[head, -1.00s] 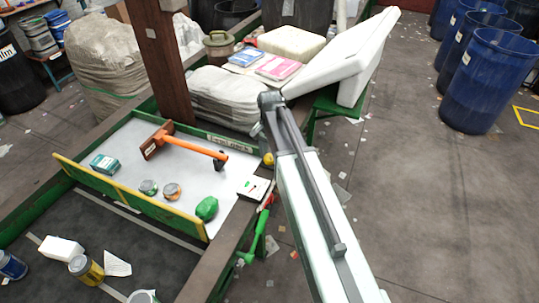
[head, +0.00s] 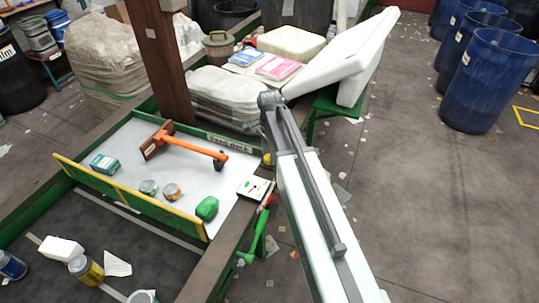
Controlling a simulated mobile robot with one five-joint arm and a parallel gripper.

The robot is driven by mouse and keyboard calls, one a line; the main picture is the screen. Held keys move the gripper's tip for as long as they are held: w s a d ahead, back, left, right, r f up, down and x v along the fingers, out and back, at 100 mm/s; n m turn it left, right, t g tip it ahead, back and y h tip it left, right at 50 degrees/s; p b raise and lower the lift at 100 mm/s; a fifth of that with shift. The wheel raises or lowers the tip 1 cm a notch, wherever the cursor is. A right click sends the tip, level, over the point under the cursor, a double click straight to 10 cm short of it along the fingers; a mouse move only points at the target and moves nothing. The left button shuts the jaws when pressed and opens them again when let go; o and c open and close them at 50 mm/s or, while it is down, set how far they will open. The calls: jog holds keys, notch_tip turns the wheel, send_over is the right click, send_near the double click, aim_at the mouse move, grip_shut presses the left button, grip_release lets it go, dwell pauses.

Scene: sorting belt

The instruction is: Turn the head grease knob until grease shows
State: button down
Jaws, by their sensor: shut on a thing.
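My gripper (head: 257,129) shows only as a small grey part at the far end of my arm, beside the belt frame's right edge; its fingertips are mostly hidden by the arm. A small yellow round thing (head: 267,159), which looks like the head grease knob, shows just below it, partly covered by my arm. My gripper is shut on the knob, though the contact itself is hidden. I cannot see any grease at this size.
An orange-handled tool (head: 190,146), a green lump (head: 206,208) and a teal box (head: 103,163) lie on the pale tray. A green handle (head: 255,238) hangs off the frame. A brown post (head: 160,60) stands behind. Blue barrels (head: 490,80) stand right; floor between is open.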

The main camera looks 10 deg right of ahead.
dwell(0.4)
jog(key=c, duration=0.8)
grip_release()
jog(key=shift+c, duration=0.2)
jog(key=shift+r, duration=0.1)
notch_tip(320, 180, up, 8)
jog(key=p, duration=0.8)
jog(key=shift+f, duration=0.2)
